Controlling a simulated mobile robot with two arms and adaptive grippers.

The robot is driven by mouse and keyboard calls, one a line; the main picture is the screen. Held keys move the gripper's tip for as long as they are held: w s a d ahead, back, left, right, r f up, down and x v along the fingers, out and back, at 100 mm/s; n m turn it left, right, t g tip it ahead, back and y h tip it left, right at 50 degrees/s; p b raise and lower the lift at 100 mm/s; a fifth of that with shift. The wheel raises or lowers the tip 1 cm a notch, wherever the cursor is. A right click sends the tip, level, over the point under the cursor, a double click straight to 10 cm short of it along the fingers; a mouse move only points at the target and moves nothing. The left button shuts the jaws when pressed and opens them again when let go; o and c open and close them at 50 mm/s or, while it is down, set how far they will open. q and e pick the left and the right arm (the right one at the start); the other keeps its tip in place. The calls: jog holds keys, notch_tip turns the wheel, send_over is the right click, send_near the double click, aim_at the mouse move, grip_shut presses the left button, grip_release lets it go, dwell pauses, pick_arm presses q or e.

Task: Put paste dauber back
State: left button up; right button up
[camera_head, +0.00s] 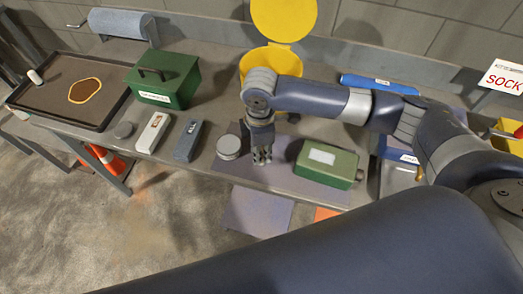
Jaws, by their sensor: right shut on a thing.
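My right gripper (262,157) points down over the grey-purple mat at the middle of the bench. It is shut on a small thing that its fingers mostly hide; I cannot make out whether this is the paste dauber. A round silver tin (229,147) stands on the mat just left of the gripper, apart from it in the picture. No paste dauber shows clearly elsewhere. My left gripper is not in view.
A green metal box (327,163) lies right of the gripper. A yellow can (285,60) with its lid up stands behind my right wrist. A grey device (188,140), white device (153,132), dark green box (162,78) and dark tray (110,98) are to the left.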

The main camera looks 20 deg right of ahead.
jog(key=shift+w+d, duration=0.2)
jog(key=shift+w, duration=0.2)
jog(key=shift+d+f, duration=0.1)
jog(key=shift+f, duration=0.15)
notch_tip(320, 180, down, 2)
jog(key=shift+f+p, duration=0.1)
jog(key=shift+p, duration=0.45)
jog(key=shift+f, duration=0.5)
jog(key=shift+f, duration=0.1)
jog(key=o, duration=1)
jog(key=shift+c, duration=0.2)
notch_tip(320, 180, up, 12)
jog(key=shift+r+b, duration=0.15)
jog(key=shift+b, duration=0.95)
